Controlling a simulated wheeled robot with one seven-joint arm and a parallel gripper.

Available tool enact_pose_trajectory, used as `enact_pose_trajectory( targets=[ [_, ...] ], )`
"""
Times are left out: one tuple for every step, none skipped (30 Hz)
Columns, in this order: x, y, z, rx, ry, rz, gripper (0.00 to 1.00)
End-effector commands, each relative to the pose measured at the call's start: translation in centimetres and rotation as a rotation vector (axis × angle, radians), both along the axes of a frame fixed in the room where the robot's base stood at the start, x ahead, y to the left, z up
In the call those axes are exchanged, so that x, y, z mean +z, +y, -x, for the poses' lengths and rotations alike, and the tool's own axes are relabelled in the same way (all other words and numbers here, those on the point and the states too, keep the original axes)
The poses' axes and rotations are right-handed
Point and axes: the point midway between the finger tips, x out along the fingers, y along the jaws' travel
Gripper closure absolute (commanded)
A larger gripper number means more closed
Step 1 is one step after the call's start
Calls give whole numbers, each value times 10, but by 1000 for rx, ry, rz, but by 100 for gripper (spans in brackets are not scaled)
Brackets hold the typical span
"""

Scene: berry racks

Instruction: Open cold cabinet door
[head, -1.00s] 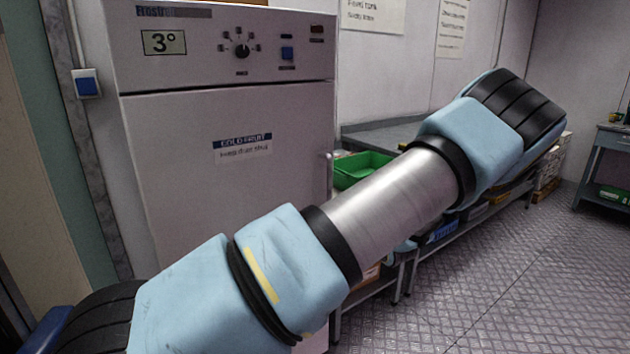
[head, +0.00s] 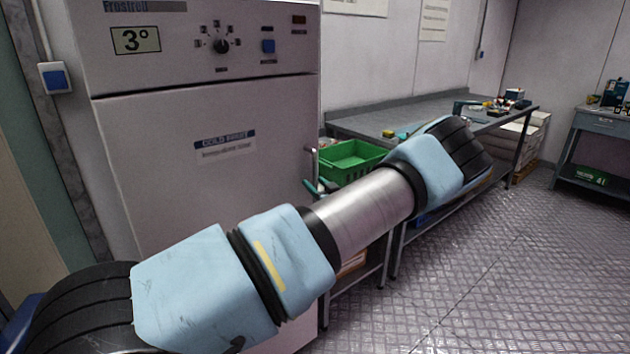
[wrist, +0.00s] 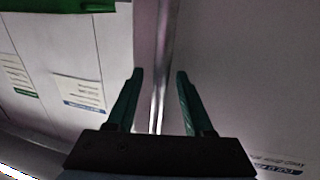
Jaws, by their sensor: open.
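The cold cabinet (head: 200,110) stands at the left in the head view, its door (head: 215,185) closed. The door bears a "COLD FRUIT" label, which also shows upside down in the wrist view (wrist: 280,169). A slim metal handle (head: 312,164) runs up the door's right edge. My gripper (head: 320,187) is at the handle, mostly hidden behind my forearm in the head view. In the wrist view my gripper (wrist: 158,78) is open, and the bright handle bar (wrist: 159,75) runs between its two teal fingers. I see no clear contact.
A grey workbench (head: 400,112) with a green crate (head: 352,160) stands right of the cabinet. The crate also shows in the wrist view (wrist: 60,5). A second table (head: 605,125) is at the far right. The patterned floor (head: 490,270) between is clear.

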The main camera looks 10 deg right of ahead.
Motion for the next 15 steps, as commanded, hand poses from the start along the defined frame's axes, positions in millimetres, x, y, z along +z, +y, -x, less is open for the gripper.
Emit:
enact_pose_trajectory(
  targets=[
    [0,1,-2,0,1,-1,48],
    [0,1,-2,0,1,-1,48],
    [-1,1,-3,0,1,-1,48],
    [-1,1,-3,0,1,-1,48],
    [-1,1,-3,0,1,-1,48],
    [-1,1,-3,0,1,-1,48],
    [-1,1,-3,0,1,-1,48],
    [-1,1,-3,0,1,-1,48],
    [-1,1,-3,0,1,-1,48],
    [-1,1,-3,0,1,0,49],
    [-1,1,-3,0,1,0,52],
    [-1,1,-3,0,1,0,57],
    [-1,1,-3,0,1,0,60],
    [-1,1,-3,0,1,0,64],
    [-1,1,-3,0,1,0,68]
  ],
)
